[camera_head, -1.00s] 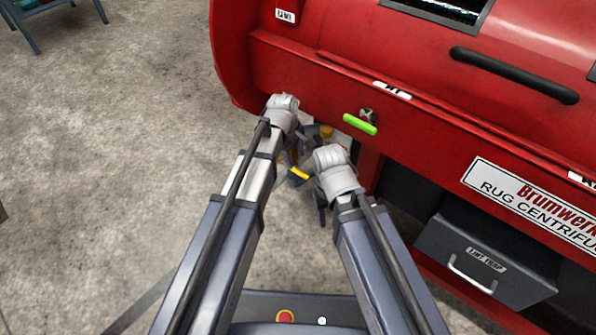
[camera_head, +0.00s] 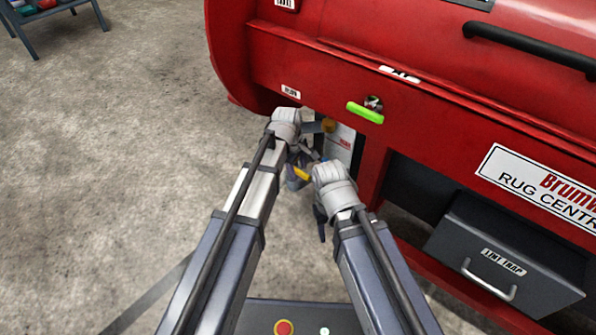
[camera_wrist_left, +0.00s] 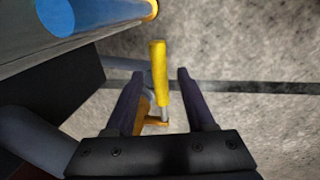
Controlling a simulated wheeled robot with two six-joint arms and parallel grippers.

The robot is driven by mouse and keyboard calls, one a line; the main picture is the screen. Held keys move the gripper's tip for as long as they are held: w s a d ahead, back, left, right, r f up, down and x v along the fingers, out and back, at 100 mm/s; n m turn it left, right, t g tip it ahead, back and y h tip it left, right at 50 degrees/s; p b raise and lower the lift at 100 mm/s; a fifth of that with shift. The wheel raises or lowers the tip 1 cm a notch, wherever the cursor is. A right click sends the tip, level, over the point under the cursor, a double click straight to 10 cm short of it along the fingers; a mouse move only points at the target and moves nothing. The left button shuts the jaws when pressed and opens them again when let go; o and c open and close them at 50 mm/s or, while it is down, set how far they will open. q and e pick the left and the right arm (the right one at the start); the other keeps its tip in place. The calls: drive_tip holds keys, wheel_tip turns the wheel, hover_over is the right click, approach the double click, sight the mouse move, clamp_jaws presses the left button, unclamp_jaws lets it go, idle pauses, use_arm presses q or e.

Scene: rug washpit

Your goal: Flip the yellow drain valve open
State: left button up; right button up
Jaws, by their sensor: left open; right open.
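The yellow drain valve's lever (camera_wrist_left: 158,68) stands between the two dark fingers of my open left gripper (camera_wrist_left: 159,78) in the left wrist view. A gap shows on both sides of it, and its base sits lower between the fingers. In the head view a small yellow part of the valve (camera_head: 301,174) shows between my two wrists, below the red machine. My left gripper (camera_head: 305,155) is mostly hidden there by its wrist. My right gripper (camera_head: 320,218) hangs just to the right of and below the valve, largely hidden by its own wrist, and I see nothing in it.
The red rug centrifuge (camera_head: 330,85) overhangs the valve, with a green handle (camera_head: 365,113) on its front. A grey lint trap drawer (camera_head: 500,255) is at the right. A blue cylinder (camera_wrist_left: 95,15) with an orange rim lies close at upper left in the wrist view.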

use_arm(q)
clamp_jaws()
idle(0.3)
idle(1.1)
